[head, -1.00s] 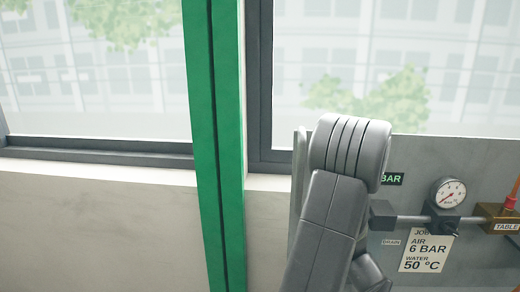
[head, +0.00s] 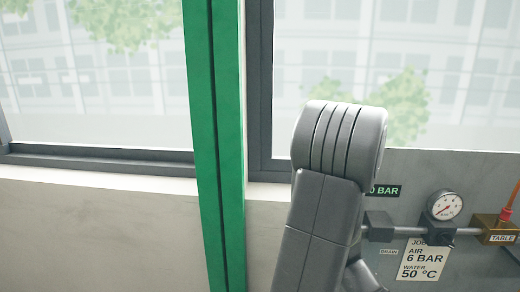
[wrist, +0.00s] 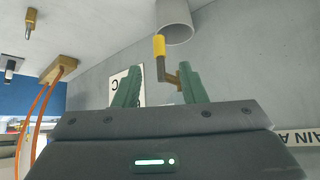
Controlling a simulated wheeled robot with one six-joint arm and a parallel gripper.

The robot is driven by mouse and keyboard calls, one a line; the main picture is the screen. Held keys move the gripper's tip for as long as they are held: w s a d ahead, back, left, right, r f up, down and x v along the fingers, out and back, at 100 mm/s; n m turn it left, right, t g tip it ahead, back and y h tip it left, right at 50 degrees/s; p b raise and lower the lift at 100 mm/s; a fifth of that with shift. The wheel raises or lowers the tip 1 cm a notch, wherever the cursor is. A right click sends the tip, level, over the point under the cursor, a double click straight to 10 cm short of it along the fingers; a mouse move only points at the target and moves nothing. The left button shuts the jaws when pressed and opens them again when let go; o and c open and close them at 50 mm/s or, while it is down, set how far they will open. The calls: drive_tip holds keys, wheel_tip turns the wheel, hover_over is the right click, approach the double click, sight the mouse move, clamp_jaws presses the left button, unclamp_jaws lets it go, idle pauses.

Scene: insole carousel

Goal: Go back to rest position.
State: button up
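My gripper (wrist: 161,75) shows in the wrist view with its two green fingers apart and nothing held between them. A valve handle with a yellow grip (wrist: 159,47) shows beyond the fingers, near the right one; I cannot tell how far off it is. In the head view my grey arm link stands in front of the wall panel, and my gripper is out of that picture.
The grey panel (head: 460,175) carries a pressure gauge (head: 444,205), a job card (head: 422,260) and a brass block (head: 495,228) marked TABLE. A green post (head: 215,150) stands left of my arm. Orange hoses (wrist: 40,115) hang at the left in the wrist view.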

drive_tip(key=p+v, duration=0.2)
drive_tip(key=v, duration=0.4)
drive_tip(key=b+x, duration=0.7)
drive_tip(key=x, duration=0.8)
drive_tip(key=shift+f, duration=0.2)
drive_tip(key=shift+r, duration=0.25)
drive_tip(key=shift+s+d+h, duration=0.1)
drive_tip(key=shift+s+h, duration=0.05)
drive_tip(key=shift+h, duration=0.45)
drive_tip(key=shift+d+n+h+b, duration=0.25)
drive_tip(key=shift+n+h+b, duration=0.2)
drive_tip(key=shift+h, duration=0.15)
drive_tip(key=shift+d+r+n+h+b, duration=0.15)
drive_tip(key=shift+d+n+h+b, duration=0.15)
drive_tip(key=shift+h+b, duration=0.35)
